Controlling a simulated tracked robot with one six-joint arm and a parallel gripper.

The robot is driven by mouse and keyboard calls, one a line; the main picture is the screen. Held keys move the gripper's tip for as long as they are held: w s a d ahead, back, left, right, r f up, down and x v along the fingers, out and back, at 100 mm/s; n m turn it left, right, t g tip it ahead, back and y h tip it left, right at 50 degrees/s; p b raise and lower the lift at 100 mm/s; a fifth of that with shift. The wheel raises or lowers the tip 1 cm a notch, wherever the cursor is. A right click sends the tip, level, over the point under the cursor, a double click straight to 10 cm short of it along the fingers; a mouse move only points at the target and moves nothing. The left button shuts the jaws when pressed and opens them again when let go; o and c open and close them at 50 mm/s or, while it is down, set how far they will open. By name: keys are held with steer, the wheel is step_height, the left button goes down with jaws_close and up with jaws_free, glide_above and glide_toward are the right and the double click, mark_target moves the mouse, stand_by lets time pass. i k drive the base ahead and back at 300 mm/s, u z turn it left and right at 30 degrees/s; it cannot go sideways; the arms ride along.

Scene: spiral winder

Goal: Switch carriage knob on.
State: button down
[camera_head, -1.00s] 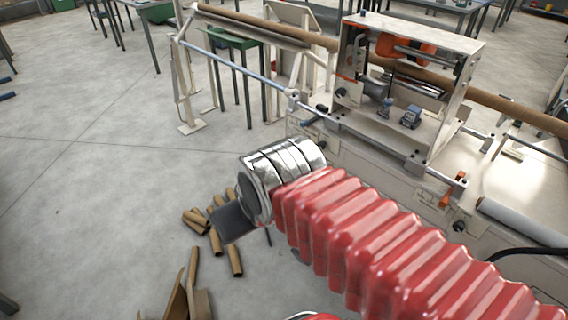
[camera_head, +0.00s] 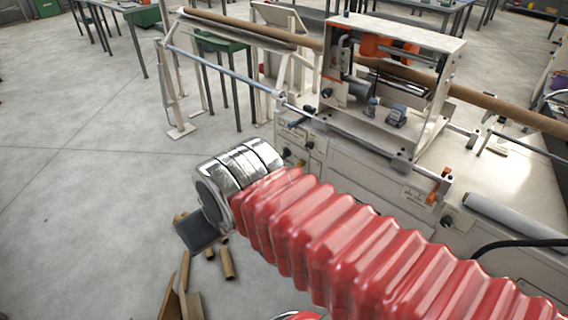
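The spiral winder's carriage (camera_head: 440,75), a pale metal frame with orange parts, stands on the pale machine body. A small black knob (camera_head: 327,93) sits at the carriage's lower left. Other small dark knobs show on the body front, one at its left end (camera_head: 287,153) and one further right (camera_head: 446,221). I cannot tell which is the carriage knob or how any is set. My arm, with a red bellows and silver wrist, reaches in from the lower right. My gripper (camera_head: 197,232) shows only as a dark plate beyond the wrist, over the floor and left of the machine; its fingers are mostly hidden.
A long brown tube (camera_head: 480,100) runs through the winder, and a blue-grey rail (camera_head: 215,62) extends to the left. Cardboard tubes (camera_head: 227,264) lie on the floor below my wrist. The concrete floor at left is open. Green tables stand behind.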

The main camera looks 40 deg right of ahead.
mark_target(286, 151)
steer(key=i, duration=1)
